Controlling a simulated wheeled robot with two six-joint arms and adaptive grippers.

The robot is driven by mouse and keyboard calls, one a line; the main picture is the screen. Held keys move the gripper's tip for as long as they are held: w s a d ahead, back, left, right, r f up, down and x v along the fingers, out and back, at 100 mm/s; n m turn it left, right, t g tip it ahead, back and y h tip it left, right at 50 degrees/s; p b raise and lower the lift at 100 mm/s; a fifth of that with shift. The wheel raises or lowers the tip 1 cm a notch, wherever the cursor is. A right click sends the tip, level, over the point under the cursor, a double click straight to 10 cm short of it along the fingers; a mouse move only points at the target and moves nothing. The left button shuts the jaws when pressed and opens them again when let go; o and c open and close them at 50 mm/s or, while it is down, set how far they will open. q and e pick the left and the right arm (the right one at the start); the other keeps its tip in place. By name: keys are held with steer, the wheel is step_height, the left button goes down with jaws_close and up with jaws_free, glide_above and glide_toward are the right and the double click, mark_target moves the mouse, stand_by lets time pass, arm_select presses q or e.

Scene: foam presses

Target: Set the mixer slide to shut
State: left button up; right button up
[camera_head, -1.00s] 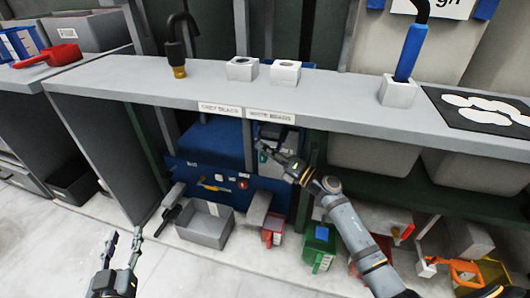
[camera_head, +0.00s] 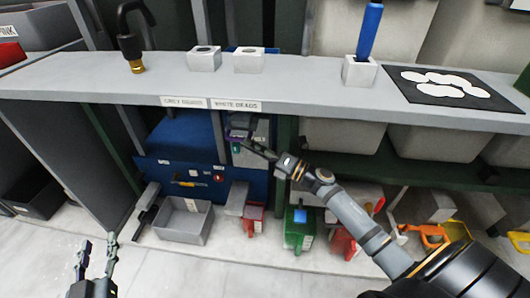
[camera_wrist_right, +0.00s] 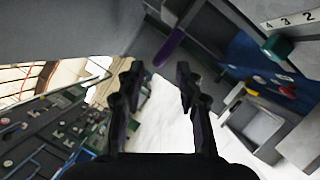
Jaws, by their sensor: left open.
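My right gripper (camera_head: 248,144) is at the grey panel (camera_head: 262,130) under the "WHITE BEADS" label. In the right wrist view its two fingers (camera_wrist_right: 159,69) are apart. A purple bar-shaped handle (camera_wrist_right: 170,47) shows in the gap between the fingertips, closer to the right finger and not clamped; its purple also shows in the head view (camera_head: 237,134). A teal knob (camera_wrist_right: 278,48) sits by a numbered strip (camera_wrist_right: 292,22) at upper right. I cannot tell for sure which one is the mixer slide. My left gripper (camera_head: 97,246) is open and empty at lower left, over the floor.
The blue machine (camera_head: 185,135) stands under the grey shelf (camera_head: 100,80), with a grey bin (camera_head: 184,222) before it. Red (camera_head: 254,219) and green (camera_head: 298,230) containers stand to its right. The floor at front left is clear.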

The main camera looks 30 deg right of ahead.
steer(key=v, duration=0.6)
steer(key=shift+a, duration=0.1)
stand_by(0.3)
